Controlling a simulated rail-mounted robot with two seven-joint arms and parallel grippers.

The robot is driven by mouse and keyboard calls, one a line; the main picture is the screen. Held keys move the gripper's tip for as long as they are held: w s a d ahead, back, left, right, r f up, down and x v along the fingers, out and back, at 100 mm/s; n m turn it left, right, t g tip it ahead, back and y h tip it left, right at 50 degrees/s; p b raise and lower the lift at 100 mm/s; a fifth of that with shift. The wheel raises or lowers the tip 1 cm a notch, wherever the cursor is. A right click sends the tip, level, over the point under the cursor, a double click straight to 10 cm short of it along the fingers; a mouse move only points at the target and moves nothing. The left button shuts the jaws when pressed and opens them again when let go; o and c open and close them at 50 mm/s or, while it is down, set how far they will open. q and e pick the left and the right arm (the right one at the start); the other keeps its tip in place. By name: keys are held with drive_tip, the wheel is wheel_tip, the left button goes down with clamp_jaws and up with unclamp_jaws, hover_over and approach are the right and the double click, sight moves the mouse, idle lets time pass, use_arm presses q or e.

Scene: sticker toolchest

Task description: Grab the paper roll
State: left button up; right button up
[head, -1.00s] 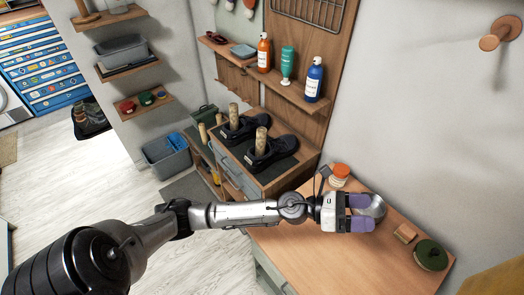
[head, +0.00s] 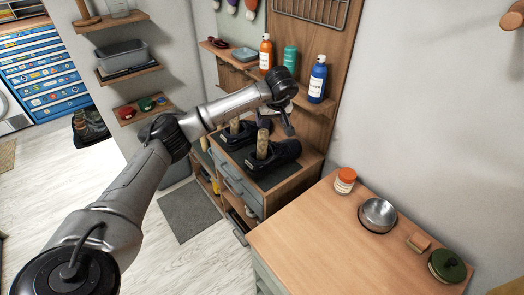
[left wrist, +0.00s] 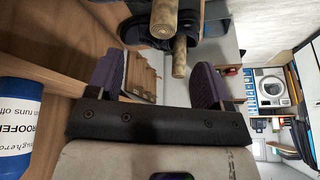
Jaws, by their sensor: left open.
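Tan, mottled rolls, which look like the paper rolls, stand upright in a pair of dark shoes on the drawer cabinet. The nearer roll (head: 263,143) shows in the head view; the farther roll (head: 234,126) is partly behind my arm. In the left wrist view, two tan rolls (left wrist: 180,56) (left wrist: 165,18) show at the upper middle, beyond the fingers. My left gripper (left wrist: 157,82) is open with nothing between its purple fingers, apart from the rolls. In the head view it is mostly hidden by my wrist, near the bottle shelf above the shoes. My right gripper is out of view.
A wall shelf close to my left wrist holds orange (head: 265,54), green (head: 290,58) and blue (head: 317,80) bottles. The blue bottle is close on the left in the wrist view. A wooden table (head: 320,250) holds a jar (head: 345,182), a metal bowl (head: 377,215) and a green-lidded pot (head: 447,266).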

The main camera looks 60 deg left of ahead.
sight(264, 133)
use_arm(q)
drive_tip(key=p+x, duration=0.1)
drive_tip(key=x, duration=0.7)
drive_tip(key=shift+s+a, duration=0.15)
drive_tip(key=p+x, duration=0.1)
drive_tip(key=x, duration=0.2)
drive_tip(key=shift+s+a+f+p, duration=0.1)
drive_tip(key=shift+s+f+p, duration=0.05)
drive_tip(key=shift+f+p, duration=0.2)
drive_tip(key=shift+a+f, duration=0.3)
drive_tip(key=shift+f, duration=0.35)
drive_tip(key=c, duration=1.2)
